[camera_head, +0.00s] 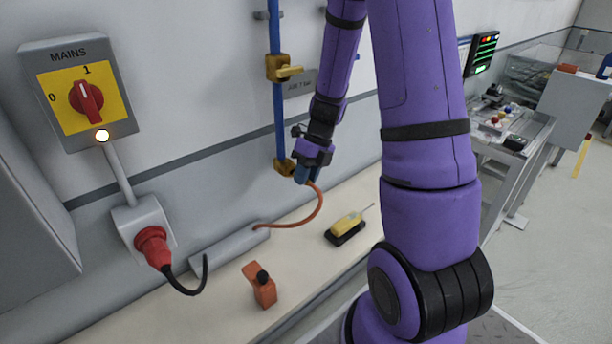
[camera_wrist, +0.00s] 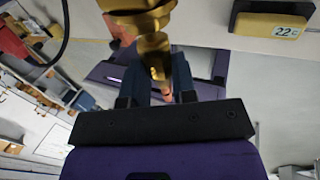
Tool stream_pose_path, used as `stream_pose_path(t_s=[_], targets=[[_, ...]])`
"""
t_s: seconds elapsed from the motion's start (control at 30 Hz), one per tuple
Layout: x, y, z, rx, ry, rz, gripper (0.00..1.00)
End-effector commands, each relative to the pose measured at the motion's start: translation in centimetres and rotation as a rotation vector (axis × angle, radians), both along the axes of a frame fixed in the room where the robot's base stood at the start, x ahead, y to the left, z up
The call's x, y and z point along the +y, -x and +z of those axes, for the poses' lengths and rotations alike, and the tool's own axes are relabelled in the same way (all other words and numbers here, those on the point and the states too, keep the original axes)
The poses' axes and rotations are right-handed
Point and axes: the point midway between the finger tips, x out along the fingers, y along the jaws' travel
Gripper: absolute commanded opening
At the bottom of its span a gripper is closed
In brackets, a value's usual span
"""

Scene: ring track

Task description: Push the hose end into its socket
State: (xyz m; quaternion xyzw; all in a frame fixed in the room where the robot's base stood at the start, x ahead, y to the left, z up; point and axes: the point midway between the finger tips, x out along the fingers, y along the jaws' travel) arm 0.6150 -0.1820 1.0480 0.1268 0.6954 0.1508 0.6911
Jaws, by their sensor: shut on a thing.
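In the head view my gripper (camera_head: 305,172) is beside the lower end of the blue pipe, shut on the hose end, which its fingers mostly hide. The orange hose (camera_head: 318,208) curves from it down to the bench. The brass socket (camera_head: 284,167) sits at the pipe's bottom, close to the left of my gripper. In the wrist view the brass hose end (camera_wrist: 154,55) stands between the dark fingers of my gripper (camera_wrist: 160,82). The brass socket (camera_wrist: 140,14) is directly above it in the picture. They look lined up closely; I cannot tell whether they touch.
A brass valve (camera_head: 283,68) is higher on the blue pipe (camera_head: 277,115). On the bench (camera_head: 205,315) are a yellow meter (camera_head: 346,227), an orange block-like object (camera_head: 260,285) and a grey trunking (camera_head: 228,250). The mains switch (camera_head: 84,95) and red plug (camera_head: 152,245) are at left.

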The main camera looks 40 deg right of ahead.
Motion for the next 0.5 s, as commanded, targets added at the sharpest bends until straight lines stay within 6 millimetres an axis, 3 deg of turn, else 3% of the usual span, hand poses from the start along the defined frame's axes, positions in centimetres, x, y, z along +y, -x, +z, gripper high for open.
stream_pose_path(t_s=[0.5], targets=[[0.01,-0.57,0.01,-0.001,0.0,0.0,0.0]])
